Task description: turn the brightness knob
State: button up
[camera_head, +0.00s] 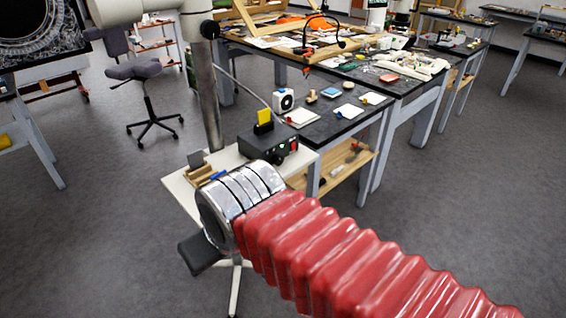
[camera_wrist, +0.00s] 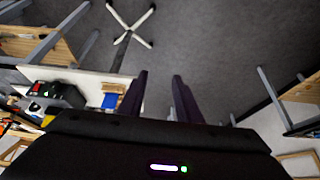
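A black control box (camera_head: 268,143) stands on a small white stand, with a yellow piece on top, small dark knobs (camera_head: 278,158) and a red part (camera_head: 293,146) on its front. I cannot tell which knob sets brightness. The box also shows at the left of the wrist view (camera_wrist: 57,93). My gripper (camera_wrist: 161,76) is open and empty, its two dark fingers apart. In the head view one dark finger (camera_head: 200,254) shows below the silver wrist, left of and nearer than the box. My gripper touches nothing visible.
The white stand (camera_head: 180,186) holds a wooden rack (camera_head: 197,174) with a blue item. A workbench (camera_head: 340,120) with tools and small parts is just beyond. Open grey floor lies to the left and right.

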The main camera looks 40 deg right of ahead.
jog(key=o, duration=0.3)
jog(key=shift+f, duration=0.1)
jog(key=shift+o, duration=0.5)
jog(key=shift+f+m, duration=0.25)
jog(key=shift+m, duration=0.05)
jog(key=w+d+f+m+y, duration=0.7)
jog(key=w+d+m+y, duration=0.3)
jog(key=m, duration=0.7)
jog(key=d+f+m+t+h, duration=0.3)
jog(key=d+m+t, duration=0.3)
jog(key=d, duration=0.8)
jog(key=s+d+f+m+t+h, duration=0.1)
jog(key=d+m+t+h, duration=0.4)
jog(key=d+m, duration=0.6)
jog(key=d+f+t, duration=0.1)
jog(key=d, duration=0.2)
jog(key=shift+d+f, duration=0.35)
jog(key=shift+f, duration=0.05)
